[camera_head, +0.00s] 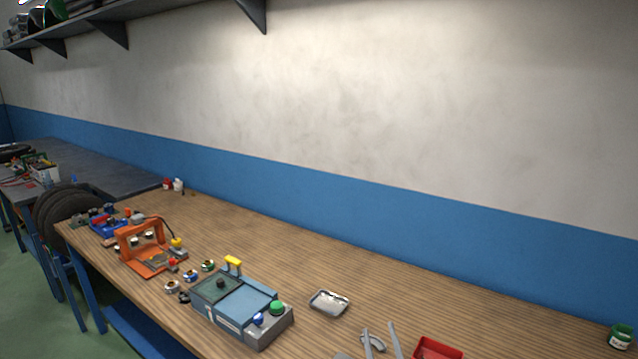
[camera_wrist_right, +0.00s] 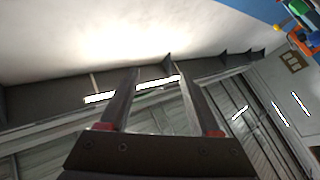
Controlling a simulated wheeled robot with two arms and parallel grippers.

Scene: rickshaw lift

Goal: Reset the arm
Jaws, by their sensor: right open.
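My right gripper (camera_head: 380,329) shows at the bottom edge of the head view, its two thin grey fingers pointing up over the front of the wooden workbench (camera_head: 440,309). In the right wrist view the right gripper (camera_wrist_right: 156,74) is open, with a clear gap between its fingers and nothing in it. Behind the fingers are the wall, dark brackets and bright lamps. My left gripper is not in view.
A blue-grey device (camera_head: 245,308) with coloured knobs and a metal tray (camera_head: 329,302) lie left of the right gripper. A red bin (camera_head: 438,348) is close on its right, and a green jar (camera_head: 621,336) stands far right. An orange frame (camera_head: 143,247) stands farther left.

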